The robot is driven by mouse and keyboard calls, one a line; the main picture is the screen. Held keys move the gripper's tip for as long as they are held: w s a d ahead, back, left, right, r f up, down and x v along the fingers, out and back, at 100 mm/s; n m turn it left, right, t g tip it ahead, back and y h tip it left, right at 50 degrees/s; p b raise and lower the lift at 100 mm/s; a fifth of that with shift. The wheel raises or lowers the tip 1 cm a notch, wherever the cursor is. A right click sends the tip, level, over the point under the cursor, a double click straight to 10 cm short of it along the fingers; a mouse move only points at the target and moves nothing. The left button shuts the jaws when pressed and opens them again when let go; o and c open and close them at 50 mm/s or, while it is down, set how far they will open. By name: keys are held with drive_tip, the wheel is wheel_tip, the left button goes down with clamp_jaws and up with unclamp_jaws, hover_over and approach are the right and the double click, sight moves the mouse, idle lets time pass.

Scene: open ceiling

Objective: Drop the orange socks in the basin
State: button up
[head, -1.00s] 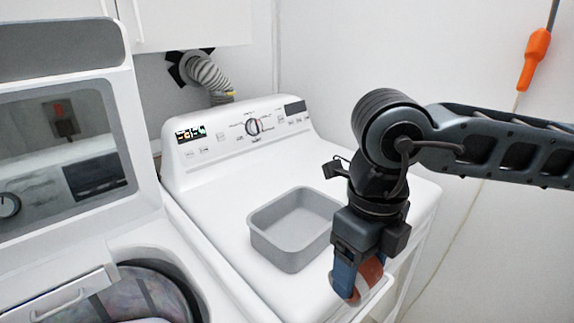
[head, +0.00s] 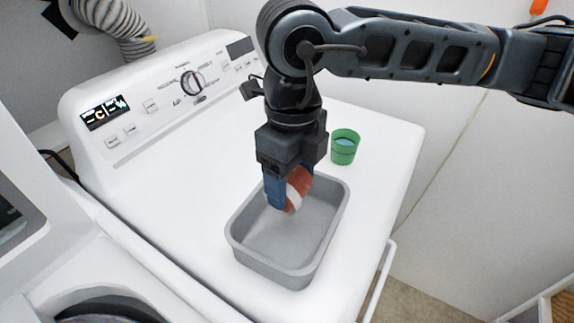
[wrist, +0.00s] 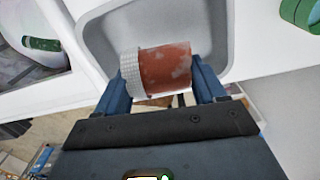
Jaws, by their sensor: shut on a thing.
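The orange socks (head: 299,184), a rolled orange-red bundle with a white ribbed band, are between the fingers of my gripper (head: 288,192). In the wrist view the socks (wrist: 166,70) are pinched between the two blue fingertips of my gripper (wrist: 167,85). The grey rectangular basin (head: 240,247) sits on top of the white dryer. My gripper points down over the far part of the basin, with the socks above its opening. The basin also shows behind the socks in the wrist view (wrist: 97,28). The gap between socks and basin floor is hard to judge.
A green cup (head: 344,148) stands on the dryer (head: 180,185) just behind and right of the basin. The control panel (head: 165,95) rises at the dryer's back. An open washer drum (head: 105,308) is at lower left.

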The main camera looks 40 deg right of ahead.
drive_tip(key=shift+f, duration=1.9)
drive_tip(key=o, duration=1.2)
drive_tip(key=shift+r+b, duration=0.5)
drive_tip(key=shift+r, duration=3.4)
